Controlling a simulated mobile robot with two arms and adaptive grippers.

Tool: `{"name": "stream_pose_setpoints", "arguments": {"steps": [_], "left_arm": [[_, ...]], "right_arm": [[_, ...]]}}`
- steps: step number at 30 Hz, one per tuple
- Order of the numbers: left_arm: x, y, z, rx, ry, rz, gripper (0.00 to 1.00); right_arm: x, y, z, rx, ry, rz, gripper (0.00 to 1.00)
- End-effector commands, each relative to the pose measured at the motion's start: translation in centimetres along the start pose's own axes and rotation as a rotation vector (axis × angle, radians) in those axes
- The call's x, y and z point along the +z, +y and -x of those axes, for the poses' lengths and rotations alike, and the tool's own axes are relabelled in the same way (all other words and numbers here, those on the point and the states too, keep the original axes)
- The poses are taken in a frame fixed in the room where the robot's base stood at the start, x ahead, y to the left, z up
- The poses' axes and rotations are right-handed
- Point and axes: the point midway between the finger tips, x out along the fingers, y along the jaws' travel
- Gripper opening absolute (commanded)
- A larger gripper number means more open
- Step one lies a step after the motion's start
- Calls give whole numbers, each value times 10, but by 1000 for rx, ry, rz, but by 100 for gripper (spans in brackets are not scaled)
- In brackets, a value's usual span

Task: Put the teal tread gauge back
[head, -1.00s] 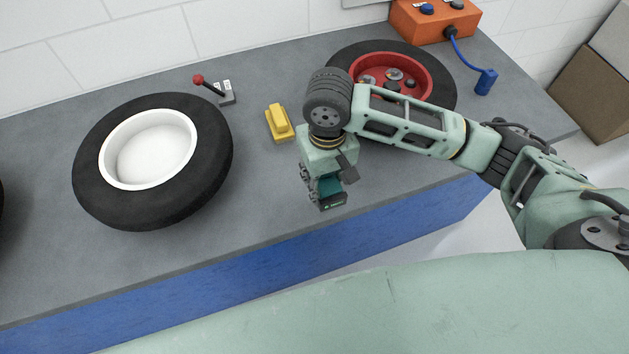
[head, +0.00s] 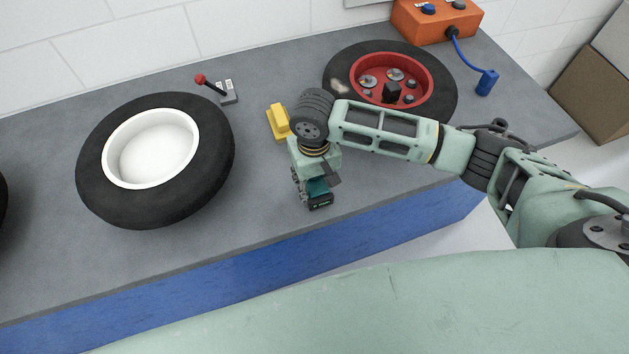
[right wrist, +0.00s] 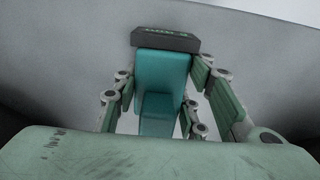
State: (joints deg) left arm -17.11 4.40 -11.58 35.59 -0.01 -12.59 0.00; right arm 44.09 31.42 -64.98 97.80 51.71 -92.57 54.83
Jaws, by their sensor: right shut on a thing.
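The teal tread gauge (head: 317,189) has a dark end with a small green display. My right gripper (head: 312,192) is shut on it, above the front part of the grey bench. In the right wrist view the gauge (right wrist: 162,80) sits between the two fingers of the gripper (right wrist: 160,105), its dark end (right wrist: 165,40) pointing away. I cannot tell how high it is above the bench. My left gripper is not in view.
A tyre with a white rim (head: 90,165) lies on the grey bench (head: 240,215) at left. A tyre with a red rim (head: 432,85) lies behind my right arm. A yellow block (head: 278,122), a red-knobbed lever (head: 228,92) and an orange box (head: 440,22) with a blue plug (head: 487,82) stand behind.

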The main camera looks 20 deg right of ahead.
Motion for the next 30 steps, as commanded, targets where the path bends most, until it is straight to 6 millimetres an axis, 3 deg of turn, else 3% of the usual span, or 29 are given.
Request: {"name": "stream_pose_setpoints", "arguments": {"steps": [2, 3, 8, 20, 23, 30], "left_arm": [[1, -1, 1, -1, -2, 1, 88], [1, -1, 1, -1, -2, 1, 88], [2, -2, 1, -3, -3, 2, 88], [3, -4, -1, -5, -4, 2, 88], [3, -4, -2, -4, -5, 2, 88], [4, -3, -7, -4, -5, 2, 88]], "right_arm": [[0, 0, -2, 0, -1, -1, 16], [0, 0, -2, 0, -1, -1, 42], [0, 0, -2, 0, -1, -1, 56], [0, 0, 3, -1, 2, 1, 57], [-1, 0, 15, -1, 3, 1, 57], [-2, -1, 67, -3, 5, 1, 57]]}}
